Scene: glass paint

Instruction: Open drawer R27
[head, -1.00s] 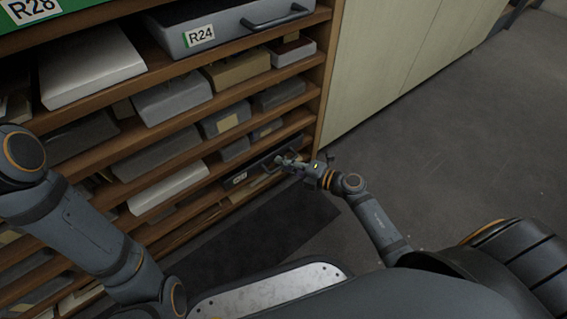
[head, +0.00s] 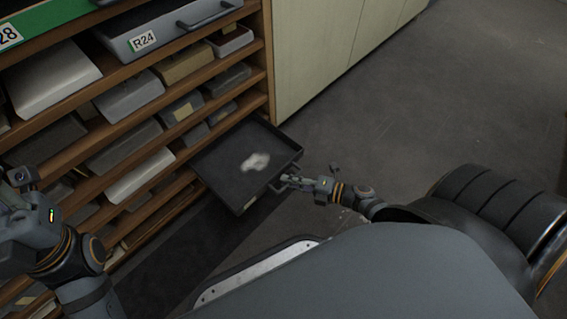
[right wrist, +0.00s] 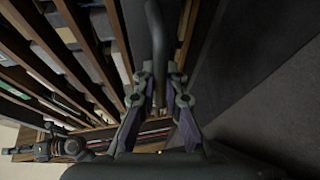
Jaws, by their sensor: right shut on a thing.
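A dark, shallow drawer (head: 228,163) is pulled well out of the lower right of the shelf unit in the head view. A whitish patch (head: 255,161) lies on its floor. Its label is not readable from here, so I cannot confirm its number. My right gripper (head: 287,181) is at the drawer's front and shut on its handle. In the right wrist view the dark bar handle (right wrist: 156,50) runs between the fingers. My left gripper (head: 20,186) is at the far left of the head view, away from the drawer; its fingers do not show clearly.
The wooden shelf unit (head: 268,60) holds several boxes and drawers, with the grey drawer R24 (head: 165,28) higher up. Pale cabinet doors (head: 320,50) stand to its right. The grey floor (head: 450,90) at right is clear. A dark mat (head: 165,265) lies in front of the shelves.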

